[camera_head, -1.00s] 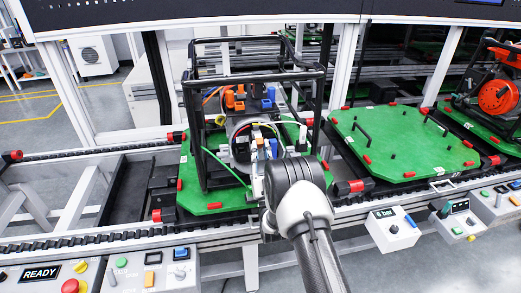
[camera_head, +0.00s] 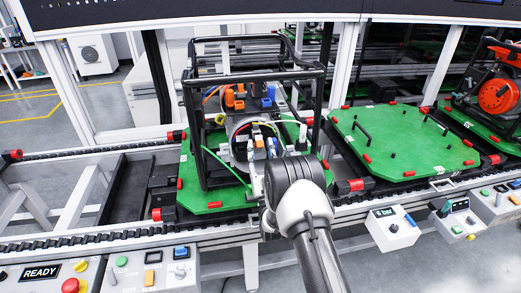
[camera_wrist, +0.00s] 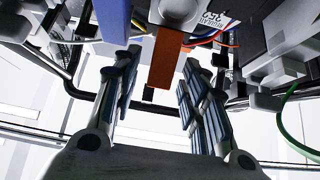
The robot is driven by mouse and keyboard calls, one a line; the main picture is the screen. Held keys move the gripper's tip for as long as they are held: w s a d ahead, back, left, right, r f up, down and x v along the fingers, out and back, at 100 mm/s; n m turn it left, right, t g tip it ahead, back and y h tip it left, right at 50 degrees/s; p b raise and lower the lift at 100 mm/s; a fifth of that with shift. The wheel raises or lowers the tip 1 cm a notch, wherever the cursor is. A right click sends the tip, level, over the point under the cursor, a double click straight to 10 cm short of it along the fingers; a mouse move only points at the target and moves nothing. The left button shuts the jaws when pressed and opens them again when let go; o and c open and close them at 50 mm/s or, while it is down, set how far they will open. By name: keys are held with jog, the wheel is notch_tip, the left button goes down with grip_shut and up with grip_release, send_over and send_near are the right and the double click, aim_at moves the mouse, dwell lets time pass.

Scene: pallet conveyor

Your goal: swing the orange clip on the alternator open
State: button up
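The orange clip (camera_wrist: 166,58) hangs down in the wrist view, at the top centre. My gripper (camera_wrist: 160,80) is open, with one finger on each side of the clip's lower end and visible gaps between them. A blue clip (camera_wrist: 112,20) is beside the orange one, above my left finger. The alternator (camera_head: 240,132) is a grey round housing inside the black tube frame in the head view. The orange clip looks small there (camera_head: 259,142). My gripper's fingertips are mostly hidden by my wrist in the head view.
The black tube frame (camera_head: 196,135) surrounds the alternator on a green pallet (camera_head: 208,203). Orange and blue connectors (camera_head: 235,97) sit higher up. Coloured wires run close behind the clips, and a green cable (camera_wrist: 285,115) hangs right in the wrist view. An emptier green pallet (camera_head: 400,140) is to the right.

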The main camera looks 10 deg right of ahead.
notch_tip(320, 180, up, 10)
dwell(0.4)
